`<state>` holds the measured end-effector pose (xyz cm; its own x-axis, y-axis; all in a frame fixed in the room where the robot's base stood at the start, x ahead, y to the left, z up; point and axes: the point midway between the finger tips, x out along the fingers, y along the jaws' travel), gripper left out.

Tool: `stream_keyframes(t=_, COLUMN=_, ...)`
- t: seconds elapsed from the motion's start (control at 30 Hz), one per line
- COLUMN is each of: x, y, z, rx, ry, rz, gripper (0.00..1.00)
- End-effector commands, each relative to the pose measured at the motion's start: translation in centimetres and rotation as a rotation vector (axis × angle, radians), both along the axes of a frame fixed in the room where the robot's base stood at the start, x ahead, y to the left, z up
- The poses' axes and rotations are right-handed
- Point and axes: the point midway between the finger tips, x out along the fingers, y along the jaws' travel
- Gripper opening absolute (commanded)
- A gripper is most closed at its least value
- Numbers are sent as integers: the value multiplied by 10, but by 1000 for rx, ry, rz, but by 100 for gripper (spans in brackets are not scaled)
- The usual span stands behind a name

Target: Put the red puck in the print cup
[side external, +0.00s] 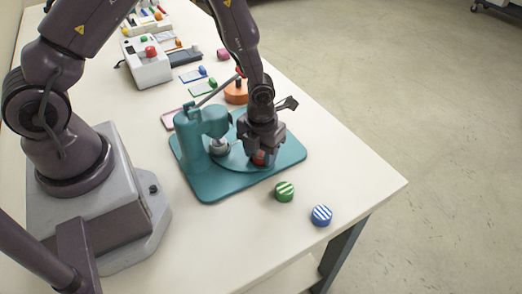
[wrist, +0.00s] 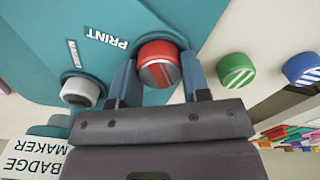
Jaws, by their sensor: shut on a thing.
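The red puck (wrist: 158,66) has a striped side and sits between the two blue fingers of my gripper (wrist: 157,72) in the wrist view. In the side view the red puck (side external: 260,158) shows low under my gripper (side external: 261,151), over the front of the teal badge press (side external: 222,188). The PRINT label (wrist: 106,37) is just left of the puck in the wrist view. The print cup is largely hidden by the puck and fingers, so I cannot tell whether the puck rests in it or is held above it.
A grey-white cup (wrist: 80,91) stands by the MAGNET label. A green striped puck (side external: 284,191) and a blue striped puck (side external: 321,215) lie on the table right of the press. An orange round part (side external: 236,93) is behind it.

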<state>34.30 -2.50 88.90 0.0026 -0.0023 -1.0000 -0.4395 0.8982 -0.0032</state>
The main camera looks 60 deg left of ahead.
Motion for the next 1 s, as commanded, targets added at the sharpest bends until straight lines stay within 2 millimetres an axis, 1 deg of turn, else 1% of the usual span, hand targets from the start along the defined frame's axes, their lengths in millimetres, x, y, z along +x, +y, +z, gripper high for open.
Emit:
stream_keyframes(t=0.03, x=1, y=2, z=-11, rx=-8, ry=-8, rz=-5, gripper=50)
stream_keyframes(t=0.07, x=1, y=2, z=-11, rx=-8, ry=-9, rz=-6, gripper=57)
stream_keyframes(t=0.1, x=1, y=3, z=-10, rx=-6, ry=-10, rz=-6, gripper=66)
stream_keyframes(t=0.13, x=2, y=3, z=-10, rx=-6, ry=-10, rz=-6, gripper=68)
stream_keyframes(t=0.4, x=2, y=5, z=-10, rx=-6, ry=-11, rz=-5, gripper=68)
stream_keyframes(t=0.53, x=2, y=5, z=-3, rx=-5, ry=-12, rz=-3, gripper=68)
stream_keyframes(t=0.67, x=2, y=5, z=17, rx=-8, ry=-13, rz=0, gripper=68)
stream_keyframes(t=0.9, x=1, y=4, z=73, rx=-8, ry=-13, rz=1, gripper=68)
stream_keyframes(t=1.0, x=0, y=3, z=93, rx=-8, ry=-11, rz=0, gripper=68)
